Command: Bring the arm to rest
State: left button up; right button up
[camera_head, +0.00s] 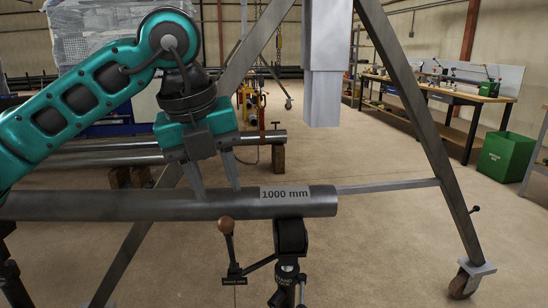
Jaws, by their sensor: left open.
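My left arm, teal and black, comes in from the left. Its left gripper (218,191) points down with two grey fingers spread apart, so it is open. The fingertips reach the upper edge of a grey steel pipe (130,205) labelled "1000 mm"; I cannot tell whether they touch it. The pipe lies level across the left and middle of the view. Its right end rests on a black pipe stand (290,240) with a wooden-knobbed lever (228,240). My right gripper is not in view.
A grey A-frame gantry (415,100) on casters stands behind the pipe, with a grey vertical block (324,75) hanging in front. More pipes (110,155) lie on wooden supports behind. A workbench (440,90) and green bin (505,155) stand at right. Floor at lower right is mostly clear.

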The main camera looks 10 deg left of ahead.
pick_arm(q)
jog(key=s+d+f+m+g+h+p, duration=0.1)
jog(key=s+d+f+m+g+h, duration=0.1)
jog(key=s+d+g+h, duration=0.3)
jog(key=s+d+f+m+h+p, duration=0.1)
jog(key=d+f+m+h, duration=0.15)
jog(key=d, duration=0.45)
jog(key=d+r+n+h+p, duration=0.4)
jog(key=d+r+h, duration=0.15)
jog(key=h, duration=0.65)
jog(key=w+a+f+n+t+y+p, duration=0.25)
jog(key=a+f+n+t+y, duration=0.4)
jog(key=n+t, duration=0.45)
jog(key=w+a+f+n+t+y+p, duration=0.1)
jog(key=w+a+f+n+t+y, duration=0.2)
jog(key=a+f+n+t+y, duration=0.75)
jog(key=s+a+f+n+g+y+p, duration=0.1)
jog(key=s+a+f+n+g, duration=0.3)
jog(key=s+f+n+g, duration=0.4)
jog(key=s+f+y, duration=0.1)
jog(key=s+f, duration=0.5)
jog(key=f, duration=0.2)
jog(key=shift+a+f, duration=0.15)
jog(key=shift+f, duration=0.2)
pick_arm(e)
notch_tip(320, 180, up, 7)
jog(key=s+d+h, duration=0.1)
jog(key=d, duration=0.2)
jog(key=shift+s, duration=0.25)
